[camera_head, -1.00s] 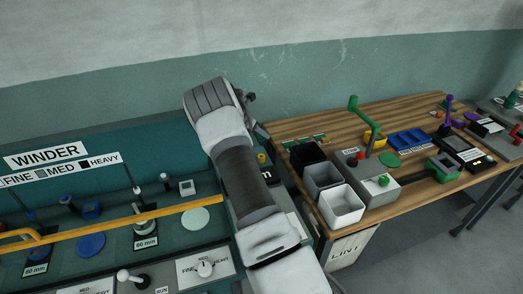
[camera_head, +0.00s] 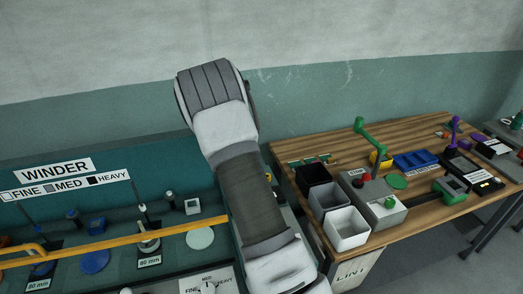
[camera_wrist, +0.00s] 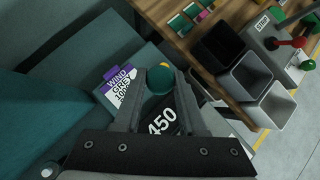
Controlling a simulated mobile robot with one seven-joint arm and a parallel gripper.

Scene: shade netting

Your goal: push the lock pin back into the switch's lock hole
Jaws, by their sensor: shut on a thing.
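I cannot tell surely whether this piece is the lock pin. A small yellow bit (camera_wrist: 165,65) shows just behind it. A black plate marked "450" (camera_wrist: 163,122) lies below it, between the fingers. No lock hole can be made out. In the head view my arm hides the gripper and the place where it works.
A purple and white card (camera_wrist: 119,87) lies left of the gripper. The winder panel with its yellow bar (camera_head: 120,237) is at left. On the wooden table (camera_head: 330,143) stand black, grey and white bins (camera_head: 346,232) and a grey box with a green lever (camera_head: 370,136).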

